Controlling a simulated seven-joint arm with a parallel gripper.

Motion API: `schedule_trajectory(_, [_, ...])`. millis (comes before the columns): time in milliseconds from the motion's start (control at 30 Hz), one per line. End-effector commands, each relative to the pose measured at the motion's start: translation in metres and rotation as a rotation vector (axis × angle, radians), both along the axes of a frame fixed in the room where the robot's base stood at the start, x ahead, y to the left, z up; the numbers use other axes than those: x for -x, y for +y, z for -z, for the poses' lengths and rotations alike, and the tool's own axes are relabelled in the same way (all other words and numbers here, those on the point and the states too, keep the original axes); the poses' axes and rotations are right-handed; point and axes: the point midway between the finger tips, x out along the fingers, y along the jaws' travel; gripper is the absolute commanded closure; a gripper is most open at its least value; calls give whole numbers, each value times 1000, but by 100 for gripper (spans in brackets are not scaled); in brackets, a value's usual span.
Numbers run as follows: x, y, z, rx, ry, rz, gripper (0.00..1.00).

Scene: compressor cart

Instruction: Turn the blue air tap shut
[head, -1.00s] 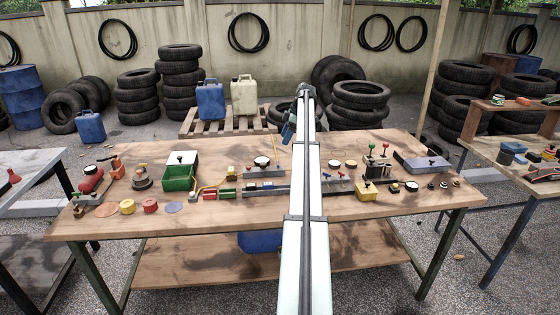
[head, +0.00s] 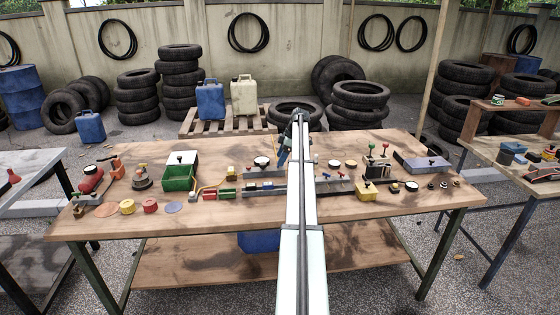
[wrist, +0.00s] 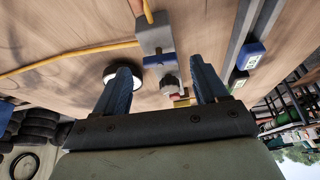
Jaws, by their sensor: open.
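In the wrist view, a small grey fitting with a blue part (wrist: 158,61) and a round dark grey knob (wrist: 170,81) lies between my fingers. I cannot tell for sure that this is the blue air tap. My gripper (wrist: 160,65) is open, with one dark blue finger on each side of the fitting and no clear contact. In the head view, my arm hides most of the gripper and the bench behind it; one blue finger (head: 283,157) shows just right of the white-faced gauge (head: 262,162). Small blue knobs (head: 325,174) stand on a grey strip right of my arm.
A gauge (wrist: 110,74) sits partly behind my left finger in the wrist view, near a yellow hose (wrist: 75,60). The bench (head: 235,222) also bears a green bin (head: 178,184) and a yellow block (head: 366,193). Its front edge strip is mostly clear.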

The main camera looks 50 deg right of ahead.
Motion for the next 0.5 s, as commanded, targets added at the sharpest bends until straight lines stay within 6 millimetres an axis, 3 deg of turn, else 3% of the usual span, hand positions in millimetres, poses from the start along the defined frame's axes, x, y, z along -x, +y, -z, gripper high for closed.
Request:
schedule_trajectory(200, [-4, 4, 15, -1, 1, 0, 28])
schedule_trajectory(500, [-5, 5, 18, 0, 0, 0, 28])
